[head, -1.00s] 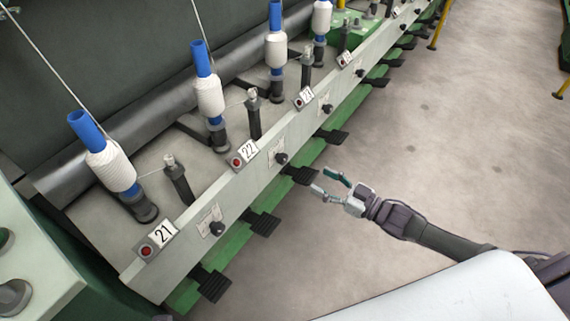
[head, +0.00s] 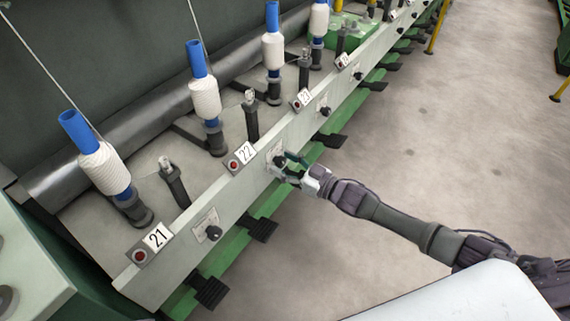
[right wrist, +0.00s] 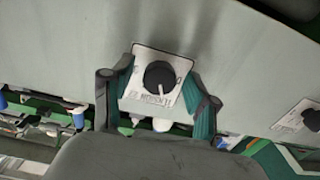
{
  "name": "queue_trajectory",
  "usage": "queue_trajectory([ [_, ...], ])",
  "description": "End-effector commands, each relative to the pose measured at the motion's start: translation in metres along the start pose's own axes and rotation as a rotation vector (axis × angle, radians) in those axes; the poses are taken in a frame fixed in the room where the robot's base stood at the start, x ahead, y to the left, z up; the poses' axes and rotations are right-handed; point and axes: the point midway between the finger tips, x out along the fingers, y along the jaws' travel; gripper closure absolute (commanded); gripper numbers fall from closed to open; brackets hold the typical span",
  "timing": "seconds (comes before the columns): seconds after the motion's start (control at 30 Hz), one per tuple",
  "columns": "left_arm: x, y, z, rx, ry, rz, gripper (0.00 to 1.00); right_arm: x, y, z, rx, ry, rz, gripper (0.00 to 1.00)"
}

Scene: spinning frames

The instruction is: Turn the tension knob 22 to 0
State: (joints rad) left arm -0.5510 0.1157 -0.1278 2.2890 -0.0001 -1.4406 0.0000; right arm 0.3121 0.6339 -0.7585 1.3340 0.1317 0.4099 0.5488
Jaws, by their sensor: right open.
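Tension knob 22 is a round black knob (right wrist: 160,75) on a white label plate (right wrist: 154,103), on the machine's pale front rail. In the right wrist view a light pointer mark shows on its lower part; the small plate lettering is hard to read. In the head view knob 22 (head: 279,160) is partly hidden by my right gripper (head: 288,166). The right gripper is open, with its green-padded fingers (right wrist: 167,95) on either side of the knob and plate. I cannot tell whether they touch the knob. My left gripper is not in view.
The number 22 sign with a red button (head: 235,164) sits on the rail above. Knob 21 (head: 213,232) is to the lower left and another knob (head: 325,111) to the upper right. Black pedals (head: 262,229) stick out below. The floor at right is clear.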

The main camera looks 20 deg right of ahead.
Motion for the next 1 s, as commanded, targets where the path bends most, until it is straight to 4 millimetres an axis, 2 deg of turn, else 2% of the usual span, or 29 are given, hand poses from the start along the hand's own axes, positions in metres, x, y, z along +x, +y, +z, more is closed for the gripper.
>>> queue_trajectory([
  [0.03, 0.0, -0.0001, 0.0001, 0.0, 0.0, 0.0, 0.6, -0.0001, -0.0001, 0.0001, 0.0, 0.0, 0.0, 0.41],
  [0.3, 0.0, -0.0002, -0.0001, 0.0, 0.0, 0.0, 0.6, -0.0004, -0.0001, 0.0001, 0.001, 0.0, 0.0, 0.86],
  [0.4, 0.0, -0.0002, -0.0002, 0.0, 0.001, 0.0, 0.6, -0.0004, -0.0002, 0.0001, 0.001, 0.0, 0.0, 1.0],
  [0.73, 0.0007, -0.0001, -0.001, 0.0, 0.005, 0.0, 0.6, -0.0007, -0.0002, 0.0003, -0.054, 0.0, 0.0, 1.0],
  [1.0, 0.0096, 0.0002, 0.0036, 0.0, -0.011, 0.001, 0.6, -0.0004, -0.0003, 0.0002, -0.236, 0.0, 0.0, 1.0],
])
